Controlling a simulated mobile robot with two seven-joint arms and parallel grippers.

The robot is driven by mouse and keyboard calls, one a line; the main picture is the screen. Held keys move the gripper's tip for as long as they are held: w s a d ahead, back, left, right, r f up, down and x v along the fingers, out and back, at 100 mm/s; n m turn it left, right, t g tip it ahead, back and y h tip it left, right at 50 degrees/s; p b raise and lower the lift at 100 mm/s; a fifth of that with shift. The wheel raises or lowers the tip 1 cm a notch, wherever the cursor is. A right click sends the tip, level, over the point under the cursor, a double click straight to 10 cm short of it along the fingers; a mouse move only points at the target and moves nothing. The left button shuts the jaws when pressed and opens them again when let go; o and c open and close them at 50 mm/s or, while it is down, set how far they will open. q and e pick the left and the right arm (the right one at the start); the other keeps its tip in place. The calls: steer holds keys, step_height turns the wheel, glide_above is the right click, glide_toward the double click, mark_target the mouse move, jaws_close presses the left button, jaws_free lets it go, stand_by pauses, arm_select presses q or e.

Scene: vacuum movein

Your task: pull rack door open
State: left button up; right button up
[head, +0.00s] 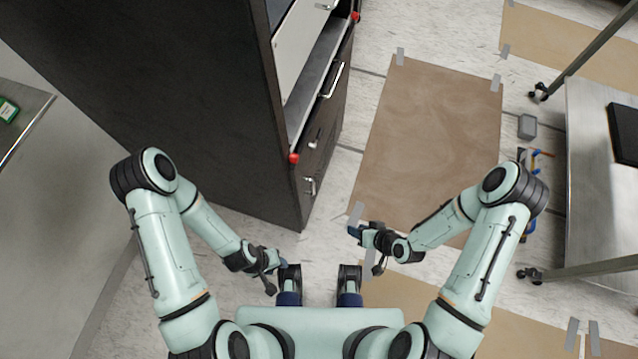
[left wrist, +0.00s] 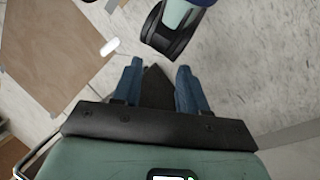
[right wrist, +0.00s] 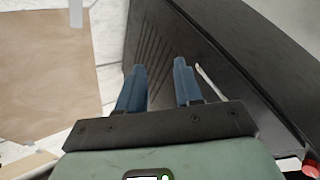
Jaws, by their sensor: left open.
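The rack is a tall dark cabinet (head: 180,90) at the upper left of the head view. Its front faces right and carries a light panel (head: 300,42), a bar handle (head: 333,80) and a lower handle (head: 310,186). No open gap shows at the lower front. My right gripper (head: 354,232) is open and empty, in front of the rack near its lower corner. In the right wrist view its blue fingers (right wrist: 158,75) are apart, with a slotted dark panel (right wrist: 165,45) beyond them. My left gripper (head: 280,264) is open and empty over the floor, below the rack's corner.
Red knobs (head: 293,158) sit on the rack's front edge. Brown sheets (head: 430,140) are taped to the floor. A wheeled metal table (head: 595,180) stands at the right, and a grey counter (head: 20,115) at the left. The floor between is mostly clear.

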steer(key=w+a+r+n+t+y+b, duration=0.2)
steer(key=w+r+n+t+y+b, duration=0.2)
steer(key=w+n+y+b, duration=0.45)
arm_select(q)
steer(key=w+a+f+t+b, duration=0.1)
steer(key=w+f, duration=0.2)
steer(key=f, duration=0.3)
steer(key=w+a+f+t+y+b, duration=0.1)
steer(key=w+a+f, duration=0.1)
steer(key=w+f, duration=0.2)
step_height(320, 180, down, 2)
steer(key=shift+f+n+t, duration=0.1)
steer(key=shift+n+t, duration=0.2)
arm_select(e)
steer(key=w+a+n+y, duration=0.1)
steer(key=w+a, duration=0.3)
steer(key=a, duration=0.7)
steer(key=shift+w+f+n, duration=0.15)
steer(key=shift+f+n, duration=0.1)
steer(key=shift+n, duration=0.5)
jaws_close()
